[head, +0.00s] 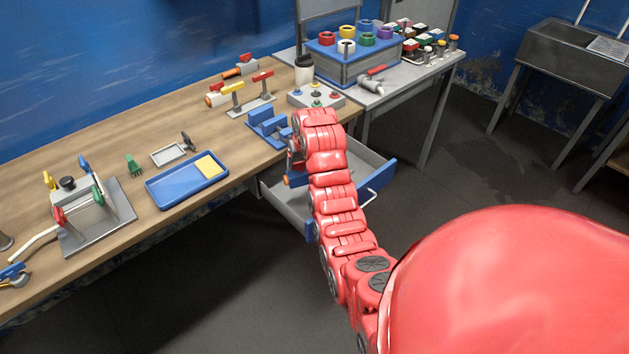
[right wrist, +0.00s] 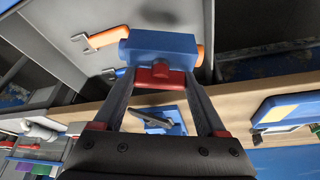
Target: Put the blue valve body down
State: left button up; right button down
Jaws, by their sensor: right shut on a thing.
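The blue valve body (right wrist: 160,47) is a blue block with a red part (right wrist: 160,77) on its near side, seen in the right wrist view. My right gripper (right wrist: 158,80) is shut on that red part, with one dark finger on each side. In the head view my right gripper (head: 295,158) is at the bench's front edge, above the open drawer (head: 345,178). There my arm hides most of the valve body. Whether the block touches the drawer floor, I cannot tell. My left gripper is not in view.
The drawer holds an orange-handled tool (right wrist: 100,39). On the bench (head: 130,130) above stand a blue vise (head: 268,128), a blue tray (head: 188,187) with a yellow block, and a grey box with colored buttons (head: 316,97). The drawer's blue front (head: 377,190) sticks out over the floor.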

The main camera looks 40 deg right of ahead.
aim_at(304, 184)
jog(key=shift+s+d+f, duration=0.1)
jog(key=shift+d+f, duration=0.15)
jog(key=shift+f, duration=0.05)
notch_tip(304, 184, down, 8)
jog(key=p, duration=0.3)
jog(key=shift+a+f, duration=0.15)
jog(key=shift+f, duration=0.5)
jog(key=shift+f, duration=0.1)
jog(key=shift+f, duration=0.15)
grip_release()
jog(key=shift+r, duration=0.3)
